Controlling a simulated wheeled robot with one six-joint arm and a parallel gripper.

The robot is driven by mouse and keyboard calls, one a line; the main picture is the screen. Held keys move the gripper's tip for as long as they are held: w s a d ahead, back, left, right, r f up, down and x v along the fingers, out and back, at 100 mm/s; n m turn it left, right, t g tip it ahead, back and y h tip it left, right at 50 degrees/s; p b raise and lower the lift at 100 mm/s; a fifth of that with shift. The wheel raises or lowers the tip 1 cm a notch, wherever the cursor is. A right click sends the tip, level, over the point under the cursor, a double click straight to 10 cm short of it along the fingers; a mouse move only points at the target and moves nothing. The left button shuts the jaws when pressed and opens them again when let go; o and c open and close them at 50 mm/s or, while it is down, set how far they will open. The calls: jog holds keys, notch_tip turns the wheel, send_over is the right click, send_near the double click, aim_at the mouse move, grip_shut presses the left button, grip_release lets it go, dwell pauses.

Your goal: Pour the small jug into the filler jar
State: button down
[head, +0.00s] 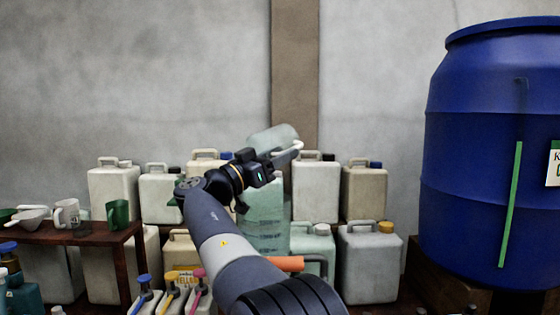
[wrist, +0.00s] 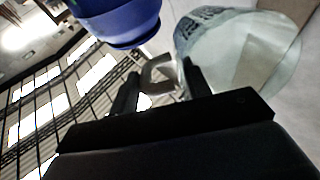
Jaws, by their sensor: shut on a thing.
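A pale, see-through small jug (head: 270,138) is held up in the middle of the head view, tipped well over on its side. My gripper (head: 284,158) is shut on its pale handle, just below and right of the jug's body. In the wrist view my gripper's dark fingers (wrist: 160,88) close around the handle (wrist: 158,72), and the clear jug (wrist: 245,50) fills the upper right. A tall, pale green see-through jar (head: 267,222), seemingly the filler jar, stands below the jug. My arm partly covers it, and I cannot see its mouth clearly or any stream.
Several pale canisters (head: 316,190) crowd behind and beside the jar. A big blue barrel (head: 480,160) stands at the right. A brown shelf (head: 100,238) at the left holds a green mug (head: 118,214) and other cups. Capped bottles (head: 172,300) stand in front. The space above the canisters is open.

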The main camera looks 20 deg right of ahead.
jog(key=shift+a+h+b, duration=0.25)
jog(key=shift+h+b, duration=0.25)
jog(key=shift+b, duration=0.45)
jog(key=shift+d+r+p, duration=0.1)
jog(key=shift+r+p, duration=0.1)
jog(key=shift+p, duration=0.3)
dwell(1.5)
